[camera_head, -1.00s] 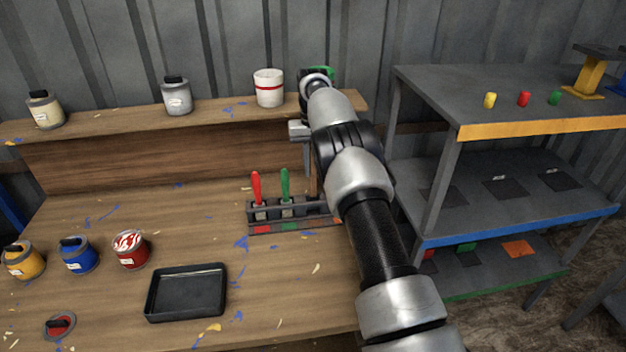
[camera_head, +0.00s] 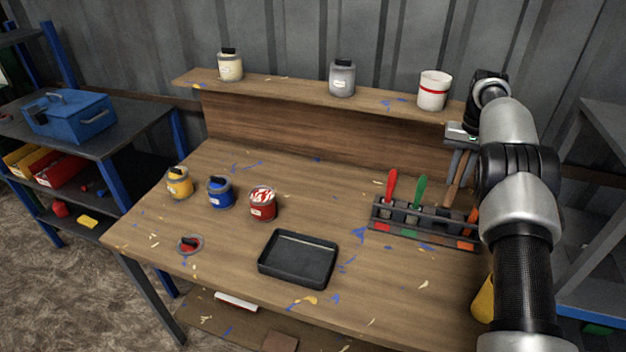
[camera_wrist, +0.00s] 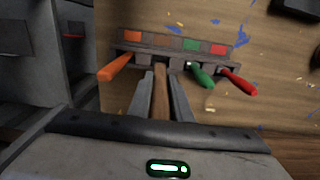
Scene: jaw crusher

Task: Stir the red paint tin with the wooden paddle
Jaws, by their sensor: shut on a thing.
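The red paint tin (camera_head: 263,204) stands upright and open on the workbench, with streaky red and white paint showing at its top. A red lid (camera_head: 190,244) lies on the bench at the front left. My gripper (camera_head: 459,172) is above the tool rack at the bench's right side, far right of the tin. It is shut on the wooden paddle (camera_head: 454,193), which hangs down between the fingers; the paddle also shows in the wrist view (camera_wrist: 160,92). The paddle's lower end is at the rack (camera_head: 425,222); I cannot tell whether it still sits in its slot.
The rack also holds red (camera_head: 391,186), green (camera_head: 419,190) and orange-handled tools (camera_head: 474,221). Yellow (camera_head: 179,184) and blue tins (camera_head: 220,193) stand left of the red one. A black tray (camera_head: 298,258) lies between tin and rack. A shelf (camera_head: 300,92) holds pots behind.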

